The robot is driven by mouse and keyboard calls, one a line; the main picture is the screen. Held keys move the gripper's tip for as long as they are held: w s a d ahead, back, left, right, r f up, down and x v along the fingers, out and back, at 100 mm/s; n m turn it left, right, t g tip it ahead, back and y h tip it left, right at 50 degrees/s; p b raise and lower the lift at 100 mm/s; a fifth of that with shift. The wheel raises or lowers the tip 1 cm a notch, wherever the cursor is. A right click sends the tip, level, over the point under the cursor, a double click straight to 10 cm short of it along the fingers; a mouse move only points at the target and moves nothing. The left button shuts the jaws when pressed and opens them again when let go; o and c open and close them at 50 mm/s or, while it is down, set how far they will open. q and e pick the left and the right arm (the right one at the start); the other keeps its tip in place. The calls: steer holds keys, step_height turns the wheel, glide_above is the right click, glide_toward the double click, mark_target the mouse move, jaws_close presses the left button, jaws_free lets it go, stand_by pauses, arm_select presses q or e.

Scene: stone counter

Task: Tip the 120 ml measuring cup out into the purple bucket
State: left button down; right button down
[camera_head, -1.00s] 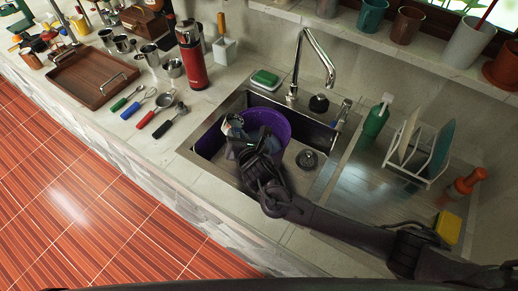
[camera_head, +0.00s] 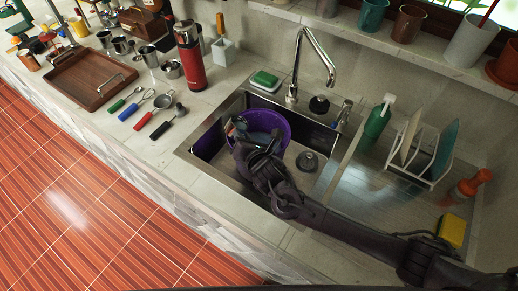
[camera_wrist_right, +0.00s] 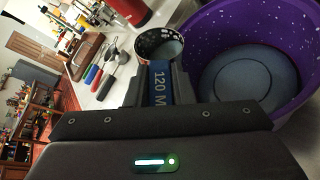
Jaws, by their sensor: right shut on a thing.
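The purple bucket (camera_head: 283,122) stands in the sink; its speckled purple wall (camera_wrist_right: 212,42) also fills the upper right of the right wrist view. My right gripper (camera_head: 240,130) is at the bucket's left side, over its near-left rim. It is shut on the blue handle, marked "120 M", of the measuring cup (camera_wrist_right: 143,49). The cup's round metal bowl sticks out beyond the fingertips, beside the bucket's rim in the wrist view. Its inside looks dark with pale spots; I cannot tell what it contains. In the head view my gripper mostly hides the cup. My left gripper is not in view.
The tap (camera_head: 312,62) rises behind the sink (camera_head: 232,187). A red flask (camera_head: 190,62), several measuring spoons and a wooden tray (camera_head: 92,82) are on the counter at left. A green bottle (camera_head: 377,119) and dish rack (camera_head: 410,160) stand right of the basin.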

steer(key=shift+f, duration=0.1)
steer(key=shift+w+d+f+m+y+b, duration=0.1)
steer(key=shift+d+f+m+y+b, duration=0.15)
steer(key=shift+d+b, duration=0.2)
steer(key=shift+a+b, duration=0.1)
steer(key=shift+b, duration=0.25)
steer(key=shift+f, duration=0.1)
steer(key=shift+d+f+m+b, duration=0.1)
steer(key=shift+d+m+b, duration=0.15)
steer(key=shift+m+b, duration=0.1)
steer(key=shift+f, duration=0.15)
steer(key=shift+d+f+y+b, duration=0.1)
steer(key=shift+d+y+b, duration=0.05)
steer(key=shift+y+b, duration=0.25)
